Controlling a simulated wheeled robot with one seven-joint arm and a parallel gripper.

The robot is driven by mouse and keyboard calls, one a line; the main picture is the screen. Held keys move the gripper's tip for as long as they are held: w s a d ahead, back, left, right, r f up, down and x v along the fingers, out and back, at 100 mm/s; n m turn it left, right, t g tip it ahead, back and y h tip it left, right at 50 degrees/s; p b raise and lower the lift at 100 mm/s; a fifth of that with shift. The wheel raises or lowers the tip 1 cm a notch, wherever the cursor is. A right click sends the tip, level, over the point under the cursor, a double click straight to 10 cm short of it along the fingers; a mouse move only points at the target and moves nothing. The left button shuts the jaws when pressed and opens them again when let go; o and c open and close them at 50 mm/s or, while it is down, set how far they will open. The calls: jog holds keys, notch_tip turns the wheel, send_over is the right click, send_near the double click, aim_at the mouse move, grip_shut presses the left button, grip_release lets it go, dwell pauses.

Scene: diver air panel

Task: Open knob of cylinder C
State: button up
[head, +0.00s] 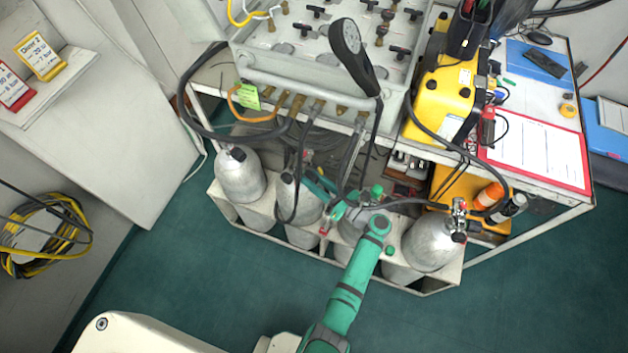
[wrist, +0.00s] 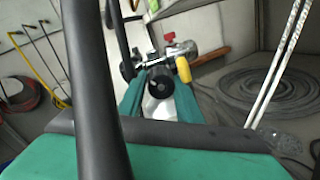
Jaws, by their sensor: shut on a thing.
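Four silver cylinders stand in a white rack (head: 270,226) in the head view. The third from the left, apparently cylinder C (head: 350,229), is mostly covered by my green arm and gripper. My gripper (head: 342,210) is at the top of this cylinder, by its valve. In the wrist view, a round black knob (wrist: 160,88) sits between the two green fingers of my gripper (wrist: 160,94), which are shut on it. A metal valve body (wrist: 178,52) with a small red part is just beyond. How far the knob is turned cannot be seen.
Black hoses run from the valve panel (head: 320,45) down to the cylinders; one hose (wrist: 92,90) crosses close in front of the wrist camera. The neighbouring cylinders (head: 298,198) and (head: 432,243) stand close on both sides. The green floor in front is clear.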

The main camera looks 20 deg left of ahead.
jog(key=shift+f+n, duration=0.15)
jog(key=shift+n, duration=2.15)
jog(key=shift+d, duration=0.1)
jog(key=o, duration=1)
jog(key=shift+o, duration=0.2)
